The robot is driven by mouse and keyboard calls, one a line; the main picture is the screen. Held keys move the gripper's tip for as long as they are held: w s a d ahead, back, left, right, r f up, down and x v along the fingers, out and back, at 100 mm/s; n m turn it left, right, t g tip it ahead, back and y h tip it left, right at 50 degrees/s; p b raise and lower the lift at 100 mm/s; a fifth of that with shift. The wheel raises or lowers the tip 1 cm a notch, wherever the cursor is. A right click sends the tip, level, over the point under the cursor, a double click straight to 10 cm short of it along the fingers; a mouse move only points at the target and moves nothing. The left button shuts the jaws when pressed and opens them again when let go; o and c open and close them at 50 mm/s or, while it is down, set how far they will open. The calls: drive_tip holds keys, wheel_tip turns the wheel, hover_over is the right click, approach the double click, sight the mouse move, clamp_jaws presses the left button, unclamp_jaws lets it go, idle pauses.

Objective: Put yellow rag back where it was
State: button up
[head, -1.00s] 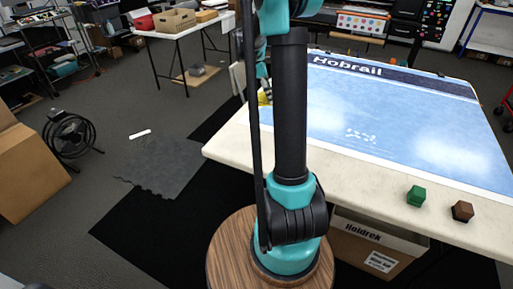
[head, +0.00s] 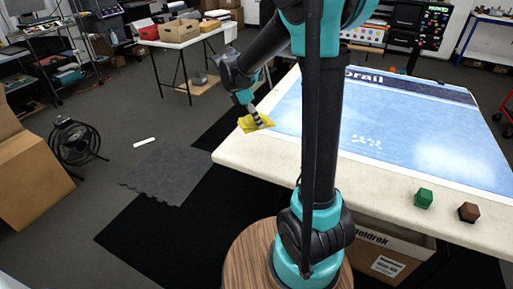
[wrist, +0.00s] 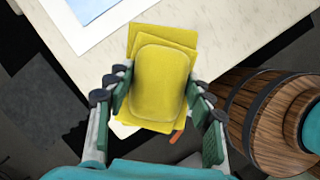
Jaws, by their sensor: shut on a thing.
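The yellow rag (head: 256,122) is at the left corner of the table (head: 236,152) in the head view. In the wrist view the folded rag (wrist: 160,76) lies between the two fingers of my gripper (wrist: 163,112). My gripper (head: 257,119) is shut on the rag and points down at it. The table's pale edge shows beneath the rag in the wrist view. I cannot tell whether the rag touches the tabletop or is held just above it. A small orange-red thing (wrist: 176,136) shows below the rag in the wrist view, partly hidden.
A blue printed sheet (head: 400,130) covers most of the table. A green block (head: 424,198) and a brown block (head: 469,212) stand at its front edge. A cardboard box (head: 388,250) is under the table. A wooden barrel (wrist: 265,115) is right in the wrist view.

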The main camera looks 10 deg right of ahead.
sight(259, 151)
wheel_tip(259, 151, down, 14)
drive_tip(key=shift+r, duration=0.1)
idle(0.4)
drive_tip(key=o, duration=1.1)
